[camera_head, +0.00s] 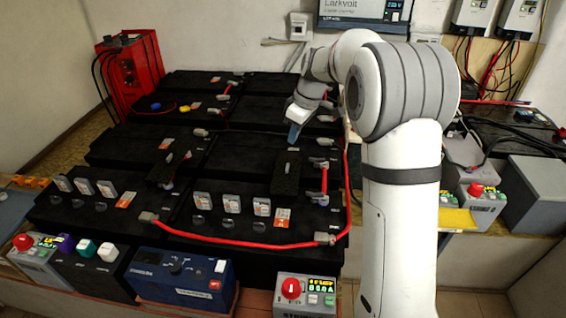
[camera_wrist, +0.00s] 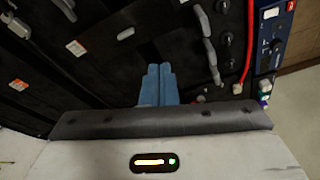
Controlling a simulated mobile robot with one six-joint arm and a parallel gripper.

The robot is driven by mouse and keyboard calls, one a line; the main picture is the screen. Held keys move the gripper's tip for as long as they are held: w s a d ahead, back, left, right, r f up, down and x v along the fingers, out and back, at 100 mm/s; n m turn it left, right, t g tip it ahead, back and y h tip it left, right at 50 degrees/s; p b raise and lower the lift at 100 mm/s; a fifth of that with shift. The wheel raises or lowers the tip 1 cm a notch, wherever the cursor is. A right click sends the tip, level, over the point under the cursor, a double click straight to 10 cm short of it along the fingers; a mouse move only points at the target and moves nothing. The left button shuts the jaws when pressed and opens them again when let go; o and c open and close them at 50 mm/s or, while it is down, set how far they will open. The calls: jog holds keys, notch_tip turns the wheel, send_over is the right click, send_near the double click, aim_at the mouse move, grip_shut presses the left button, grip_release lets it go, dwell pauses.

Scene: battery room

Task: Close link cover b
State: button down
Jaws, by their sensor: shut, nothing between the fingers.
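Two small black link covers show in the head view, one (camera_head: 286,172) standing raised at the right between battery rows and one (camera_head: 163,171) tilted at the left. I can read no letter on either, so I cannot tell which is b. My gripper (camera_head: 294,134) is shut and empty, its blue fingers pointing down just above and behind the right cover. I cannot tell whether they touch it. In the wrist view the shut blue fingers (camera_wrist: 158,72) are over black battery tops; the cover is not clearly distinguishable there.
A red cable (camera_head: 250,243) runs along the front batteries and up their right side. A red charger (camera_head: 130,75) stands at the back left. A blue box (camera_head: 180,278) and grey switch boxes (camera_head: 304,299) line the front. Other equipment (camera_head: 535,190) fills the right bench.

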aim_at(280, 170)
jog(key=w+a+f+n+y+b, duration=0.1)
jog(key=w+a+f+n, duration=0.25)
jog(key=w+f, duration=0.5)
jog(key=shift+n, duration=0.25)
jog(key=f, duration=0.8)
jog(key=shift+w+f, duration=0.2)
jog(key=shift+f, duration=0.2)
jog(key=shift+s+d, duration=0.15)
jog(key=shift+d, duration=0.5)
